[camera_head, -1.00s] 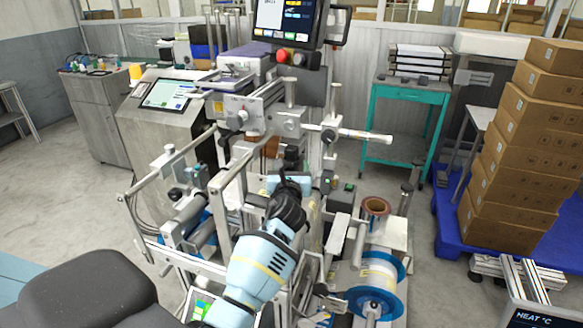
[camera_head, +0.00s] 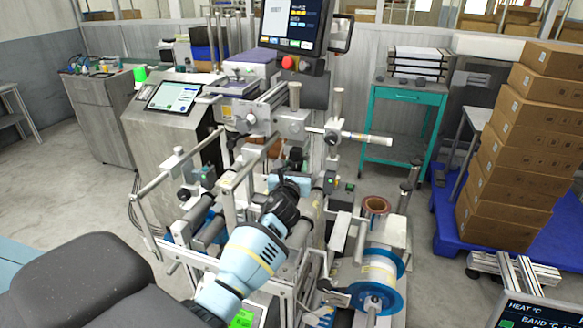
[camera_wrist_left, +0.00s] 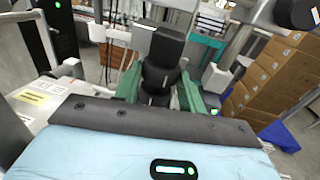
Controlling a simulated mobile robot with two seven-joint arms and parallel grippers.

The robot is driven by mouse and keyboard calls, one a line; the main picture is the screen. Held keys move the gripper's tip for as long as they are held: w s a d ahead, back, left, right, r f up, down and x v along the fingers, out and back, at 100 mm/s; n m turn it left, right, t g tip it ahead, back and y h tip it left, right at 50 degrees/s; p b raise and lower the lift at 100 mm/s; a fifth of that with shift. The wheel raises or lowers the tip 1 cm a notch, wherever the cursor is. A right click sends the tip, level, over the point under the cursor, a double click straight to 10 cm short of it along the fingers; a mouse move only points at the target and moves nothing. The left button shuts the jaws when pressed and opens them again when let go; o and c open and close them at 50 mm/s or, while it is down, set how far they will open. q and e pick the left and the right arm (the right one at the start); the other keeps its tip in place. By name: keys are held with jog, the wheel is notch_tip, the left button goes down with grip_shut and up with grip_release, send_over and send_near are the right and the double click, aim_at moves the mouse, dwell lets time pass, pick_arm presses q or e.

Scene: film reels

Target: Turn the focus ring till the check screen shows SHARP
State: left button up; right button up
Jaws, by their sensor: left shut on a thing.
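My left gripper (camera_head: 287,186) reaches into the middle of the machine. In the left wrist view its two green fingers (camera_wrist_left: 160,92) are closed on either side of a black stepped round part, which looks like the focus ring (camera_wrist_left: 163,62). In the head view the ring is mostly hidden by my wrist. I cannot tell for sure which display is the check screen. A dark monitor (camera_head: 291,22) hangs above the machine, and a bright green display (camera_head: 241,318) shows low down, partly behind my arm. I cannot read SHARP on either. My right gripper is not in view.
A tilted touch panel (camera_head: 174,97) and a green lamp (camera_head: 140,74) stand at the left. A blue-flanged reel (camera_head: 379,272) sits at the machine's lower right. Stacked cartons (camera_head: 520,150) stand on a blue pallet at the right. Rails and rollers crowd my left arm.

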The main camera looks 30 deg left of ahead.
pick_arm(q)
jog(key=o, duration=1)
jog(key=shift+s, duration=0.1)
jog(key=shift+v, duration=3.85)
jog(key=shift+c, duration=0.5)
